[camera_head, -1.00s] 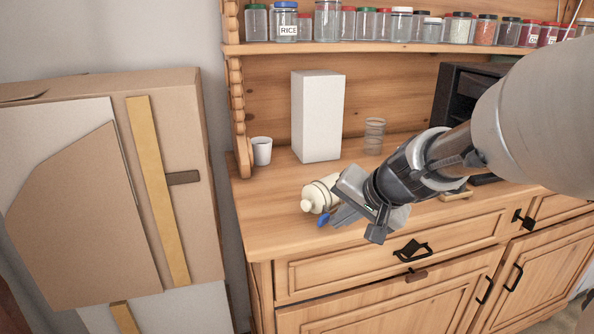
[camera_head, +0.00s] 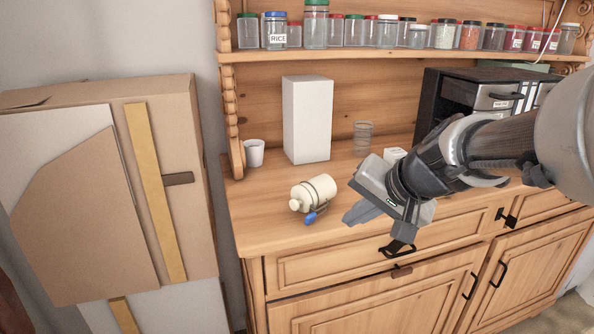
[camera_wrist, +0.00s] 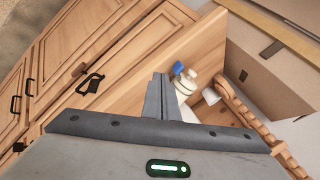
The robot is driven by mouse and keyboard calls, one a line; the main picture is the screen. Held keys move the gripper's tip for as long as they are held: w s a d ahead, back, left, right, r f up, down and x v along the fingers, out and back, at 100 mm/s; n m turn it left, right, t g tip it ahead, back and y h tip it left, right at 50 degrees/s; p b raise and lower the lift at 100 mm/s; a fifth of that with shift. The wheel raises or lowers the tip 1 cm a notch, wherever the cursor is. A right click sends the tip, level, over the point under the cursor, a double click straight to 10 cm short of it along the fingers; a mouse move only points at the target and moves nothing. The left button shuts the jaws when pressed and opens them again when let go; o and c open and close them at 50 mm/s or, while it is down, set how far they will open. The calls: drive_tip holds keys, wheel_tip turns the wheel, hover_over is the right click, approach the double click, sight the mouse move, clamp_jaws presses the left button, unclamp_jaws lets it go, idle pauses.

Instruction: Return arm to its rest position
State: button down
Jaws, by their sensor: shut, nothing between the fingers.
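My gripper (camera_head: 352,216) hangs in front of the wooden dresser's top front edge, right of the cream bottle, and is shut and empty. In the wrist view its fingers (camera_wrist: 158,82) are together. The cream bottle (camera_head: 313,192) lies on its side on the dresser top (camera_head: 262,215), with a blue-ended piece by it, and is apart from my gripper. The bottle also shows in the wrist view (camera_wrist: 186,86), just past the fingertips.
A white box (camera_head: 307,120), a white cup (camera_head: 254,153) and a clear glass (camera_head: 362,138) stand behind. A dark drawer unit (camera_head: 450,95) is at right, behind my arm. Several jars line the shelf (camera_head: 400,52). Cardboard (camera_head: 85,200) leans at left.

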drive_tip(key=s+r+n+g+h+p, duration=0.1)
drive_tip(key=s+r+n+h+p, duration=0.1)
drive_tip(key=s+r+p, duration=0.3)
drive_tip(key=s+r+n+h+p, duration=0.1)
drive_tip(key=s+r+n+p, duration=0.2)
drive_tip(key=s, duration=0.9)
wheel_tip(320, 180, up, 2)
drive_tip(key=p, duration=0.3)
drive_tip(key=shift+s+d+r+n+g+h, duration=0.2)
drive_tip(key=shift+d+r+n+g+h, duration=0.1)
drive_tip(key=shift+d+g+h, duration=0.1)
